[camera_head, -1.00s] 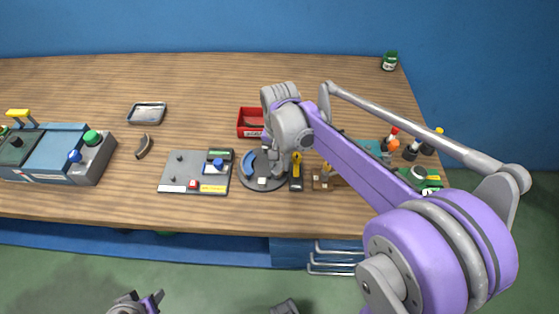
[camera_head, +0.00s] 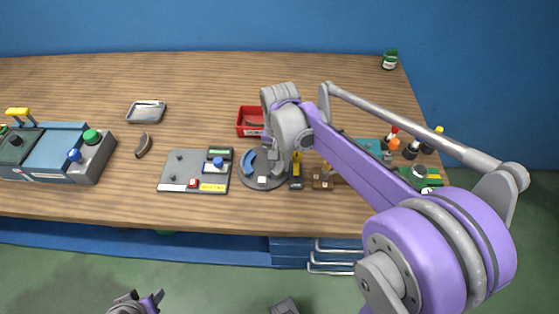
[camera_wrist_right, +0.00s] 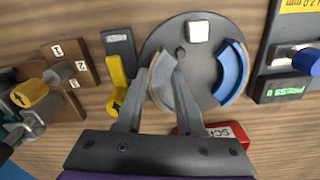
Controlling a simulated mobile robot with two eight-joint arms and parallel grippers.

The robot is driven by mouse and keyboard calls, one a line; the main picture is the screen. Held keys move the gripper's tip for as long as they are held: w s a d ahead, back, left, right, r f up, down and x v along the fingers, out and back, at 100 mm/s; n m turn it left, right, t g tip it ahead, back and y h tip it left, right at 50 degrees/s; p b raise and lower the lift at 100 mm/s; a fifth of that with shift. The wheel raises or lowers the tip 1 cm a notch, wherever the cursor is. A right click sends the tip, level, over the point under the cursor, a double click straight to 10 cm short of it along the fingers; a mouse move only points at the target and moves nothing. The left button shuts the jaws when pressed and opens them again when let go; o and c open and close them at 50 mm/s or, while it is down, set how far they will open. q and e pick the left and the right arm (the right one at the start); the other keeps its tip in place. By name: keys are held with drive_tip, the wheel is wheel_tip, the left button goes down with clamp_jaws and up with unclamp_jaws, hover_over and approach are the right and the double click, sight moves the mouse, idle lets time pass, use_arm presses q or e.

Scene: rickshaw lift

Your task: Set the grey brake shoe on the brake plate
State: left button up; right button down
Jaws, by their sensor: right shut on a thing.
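The brake plate (camera_head: 266,187) is a round grey disc on the bench; it also shows in the right wrist view (camera_wrist_right: 203,72). A blue curved shoe (camera_wrist_right: 234,74) lies along one side of it, and a white block (camera_wrist_right: 199,31) stands near its rim. My right gripper (camera_wrist_right: 160,82) is shut on the grey brake shoe (camera_wrist_right: 162,78), a curved piece over the plate's other side. I cannot tell whether it touches the plate. In the head view my arm hides the shoe. My left gripper (camera_head: 140,303) is at the bottom edge, away from the bench.
A dark curved piece (camera_head: 143,145) and metal tray (camera_head: 147,112) lie farther left.

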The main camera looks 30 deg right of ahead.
drive_tip(key=shift+c, duration=2.2)
unclamp_jaws()
drive_tip(key=shift+o, duration=1)
